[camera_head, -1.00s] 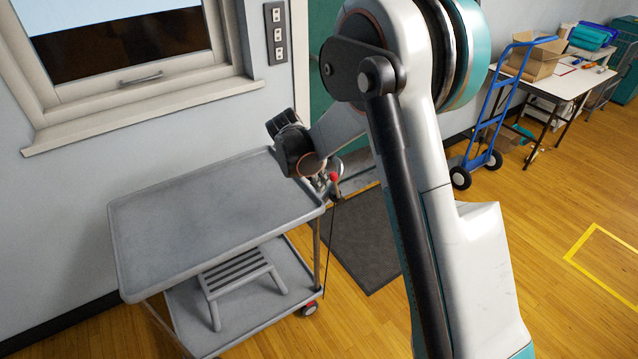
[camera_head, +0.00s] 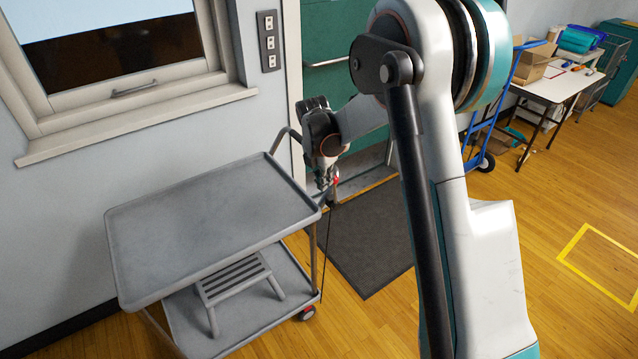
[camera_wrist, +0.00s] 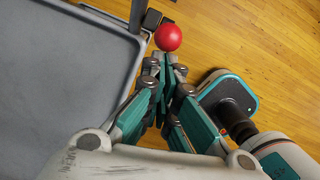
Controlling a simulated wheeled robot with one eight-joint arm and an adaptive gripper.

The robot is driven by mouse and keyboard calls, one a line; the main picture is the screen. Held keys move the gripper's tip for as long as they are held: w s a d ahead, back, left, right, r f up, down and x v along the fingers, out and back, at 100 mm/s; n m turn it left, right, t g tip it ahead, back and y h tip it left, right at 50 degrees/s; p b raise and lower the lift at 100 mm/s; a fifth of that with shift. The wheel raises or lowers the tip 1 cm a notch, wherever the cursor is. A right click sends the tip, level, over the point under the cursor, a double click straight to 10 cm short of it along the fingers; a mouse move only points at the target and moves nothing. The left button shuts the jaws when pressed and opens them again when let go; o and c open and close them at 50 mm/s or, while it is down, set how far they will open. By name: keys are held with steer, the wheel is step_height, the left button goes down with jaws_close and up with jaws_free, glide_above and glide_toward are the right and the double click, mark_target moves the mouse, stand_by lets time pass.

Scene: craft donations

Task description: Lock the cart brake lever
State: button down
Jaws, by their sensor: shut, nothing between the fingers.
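The grey two-shelf cart (camera_head: 200,225) stands by the wall. The brake lever's red knob (camera_head: 336,181) shows at the cart's right end, partly hidden by my gripper; its lever is mostly hidden. In the wrist view the round red knob (camera_wrist: 168,37) sits just beyond my fingertips, beside the cart's corner. My gripper (camera_head: 328,194) points down at that end of the cart. The wrist view shows its fingers (camera_wrist: 166,62) shut with nothing between them, their tips very close to the knob. I cannot tell whether they touch it.
The cart's top tray (camera_wrist: 60,85) is empty and its rim runs left of my fingers. A slatted stool (camera_head: 235,278) stands on the lower shelf. A dark mat (camera_head: 365,240) lies before the green door (camera_head: 335,40). A blue hand truck (camera_head: 480,140) stands farther right.

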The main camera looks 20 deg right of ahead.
mark_target(335, 178)
steer(key=d+y, duration=0.2)
steer(key=w+d+g, duration=0.1)
steer(key=d, duration=0.1)
steer(key=shift+w+r+y, duration=0.1)
steer(key=shift+r+y, duration=0.3)
steer(key=w+d+f, duration=0.3)
steer(key=d, duration=0.6)
steer(key=shift+w+d+f+b, duration=0.15)
steer(key=shift+d+f+b, duration=0.2)
steer(key=shift+d+b, duration=0.05)
steer(key=shift+a+r, duration=0.1)
